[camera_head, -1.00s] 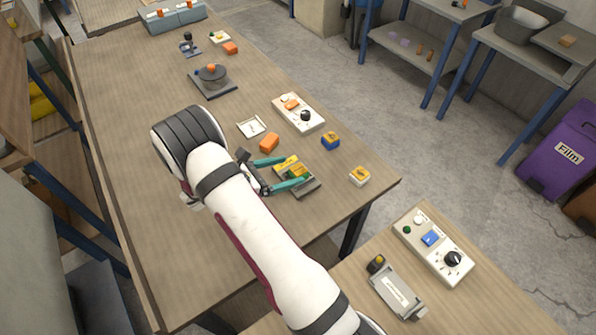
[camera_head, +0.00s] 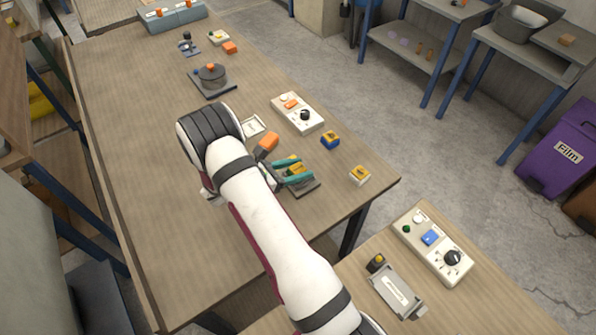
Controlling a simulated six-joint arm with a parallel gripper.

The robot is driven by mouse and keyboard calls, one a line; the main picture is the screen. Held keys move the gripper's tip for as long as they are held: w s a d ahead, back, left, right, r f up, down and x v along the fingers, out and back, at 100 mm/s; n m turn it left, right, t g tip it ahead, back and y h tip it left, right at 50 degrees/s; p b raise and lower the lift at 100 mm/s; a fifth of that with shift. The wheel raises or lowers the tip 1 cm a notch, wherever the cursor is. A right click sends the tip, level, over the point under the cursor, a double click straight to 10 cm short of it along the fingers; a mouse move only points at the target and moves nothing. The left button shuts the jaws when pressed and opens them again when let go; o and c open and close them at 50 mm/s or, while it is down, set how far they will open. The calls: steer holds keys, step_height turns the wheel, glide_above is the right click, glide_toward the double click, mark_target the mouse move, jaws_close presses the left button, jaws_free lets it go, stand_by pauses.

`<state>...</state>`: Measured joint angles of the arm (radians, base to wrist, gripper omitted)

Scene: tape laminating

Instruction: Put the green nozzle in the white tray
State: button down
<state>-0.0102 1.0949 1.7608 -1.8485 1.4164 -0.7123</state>
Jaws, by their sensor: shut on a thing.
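My gripper (camera_head: 291,170) is low over a small dark grey fixture (camera_head: 307,187) near the table's right edge. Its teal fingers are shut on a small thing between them. This looks like the green nozzle, but the fingers hide most of it, and a yellow piece (camera_head: 296,167) of the fixture shows beside it. A small white tray (camera_head: 255,125) lies flat on the table, behind and left of the gripper, partly hidden by my arm. It looks empty where it shows.
An orange block (camera_head: 268,141) stands between gripper and tray. A round pot on a dark base (camera_head: 212,77) stands further back. The table's left side is clear.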

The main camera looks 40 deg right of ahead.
mark_target(302, 170)
steer(key=shift+r, duration=0.1)
steer(key=shift+r, duration=0.3)
steer(key=r, duration=0.2)
steer(key=s+r, duration=0.1)
steer(key=r, duration=0.1)
steer(key=shift+d, duration=0.3)
steer(key=s+d+r, duration=0.5)
steer(key=s+r, duration=0.1)
steer(key=s, duration=0.3)
steer(key=w+d+n+t+y, duration=0.25)
steer(key=w+n+t, duration=0.65)
steer(key=w, duration=1.6)
steer(key=shift+t+y, duration=0.3)
steer(key=shift+y, duration=0.35)
steer(key=w+a+f, duration=0.2)
steer(key=w, duration=0.1)
steer(key=w+a+f, duration=0.2)
steer(key=w+a, duration=0.1)
steer(key=w+a+f, duration=0.2)
steer(key=w+a, duration=0.1)
steer(key=shift+w+a, duration=0.15)
steer(key=shift+w, duration=0.1)
step_height(302, 170, down, 4)
steer(key=shift+w+a+f, duration=0.1)
steer(key=shift+a, duration=0.05)
